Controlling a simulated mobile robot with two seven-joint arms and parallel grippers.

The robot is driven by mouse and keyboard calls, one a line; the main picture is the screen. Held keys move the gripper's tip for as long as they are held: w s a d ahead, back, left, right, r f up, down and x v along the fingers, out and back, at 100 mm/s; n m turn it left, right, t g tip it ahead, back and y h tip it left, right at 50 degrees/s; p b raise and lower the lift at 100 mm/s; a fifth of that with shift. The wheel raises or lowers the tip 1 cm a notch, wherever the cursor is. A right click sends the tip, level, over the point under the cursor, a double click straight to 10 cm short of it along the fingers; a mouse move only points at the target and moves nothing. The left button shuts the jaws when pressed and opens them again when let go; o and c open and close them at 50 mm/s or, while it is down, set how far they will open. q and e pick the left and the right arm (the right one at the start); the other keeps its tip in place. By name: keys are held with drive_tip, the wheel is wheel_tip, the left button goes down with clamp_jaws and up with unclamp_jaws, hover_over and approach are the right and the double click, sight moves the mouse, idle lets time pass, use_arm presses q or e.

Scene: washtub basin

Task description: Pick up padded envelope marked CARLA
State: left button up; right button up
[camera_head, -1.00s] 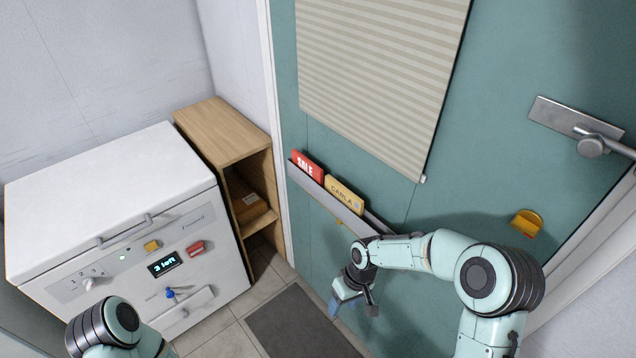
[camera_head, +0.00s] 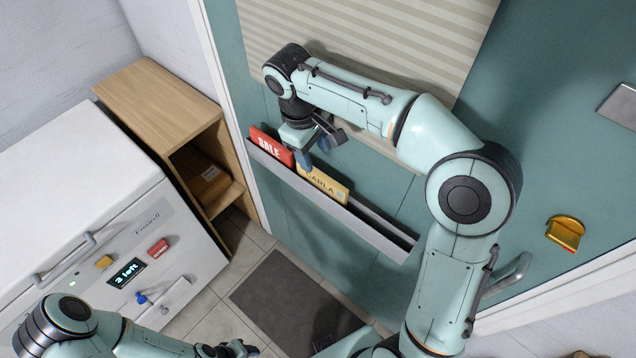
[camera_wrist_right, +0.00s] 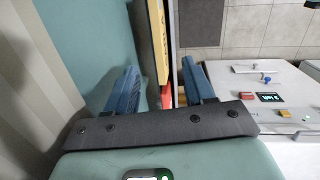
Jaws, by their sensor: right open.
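The padded envelope marked CARLA (camera_head: 326,186) is yellow and stands in a narrow grey rack (camera_head: 385,243) on the teal door. A red SALE item (camera_head: 270,148) stands to its left in the same rack. My right gripper (camera_head: 314,157) is open and empty, just above the rack near the envelope's upper left corner. In the right wrist view the envelope's yellow edge (camera_wrist_right: 157,42) runs up between the blue fingertips (camera_wrist_right: 160,72), with the red item (camera_wrist_right: 166,96) nearer. My left gripper (camera_head: 232,349) shows only partly at the bottom edge; its jaws are unclear.
A striped blind (camera_head: 440,40) hangs on the door above the rack. A wooden shelf unit (camera_head: 160,95) holding a brown box (camera_head: 205,185) and a white machine (camera_head: 75,190) stand to the left. A dark mat (camera_head: 295,300) lies on the floor. A yellow latch (camera_head: 566,233) is on the door.

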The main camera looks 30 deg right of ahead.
hover_over(321, 175)
drive_tip(key=f, duration=0.2)
drive_tip(key=a+f, duration=0.1)
drive_tip(key=f, duration=0.1)
drive_tip(key=shift+s+f+b, duration=0.1)
drive_tip(key=shift+f+b, duration=0.15)
drive_tip(key=shift+b, duration=0.05)
drive_tip(key=shift+d+f, duration=0.1)
drive_tip(key=shift+f, duration=0.35)
drive_tip(key=f, duration=0.2)
drive_tip(key=d+f, duration=0.1)
drive_tip(key=f, duration=0.1)
drive_tip(key=shift+f, duration=0.3)
use_arm(q)
drive_tip(key=shift+s+f, duration=0.8)
drive_tip(key=shift+f, duration=0.2)
use_arm(e)
drive_tip(key=shift+a, duration=0.1)
clamp_jaws()
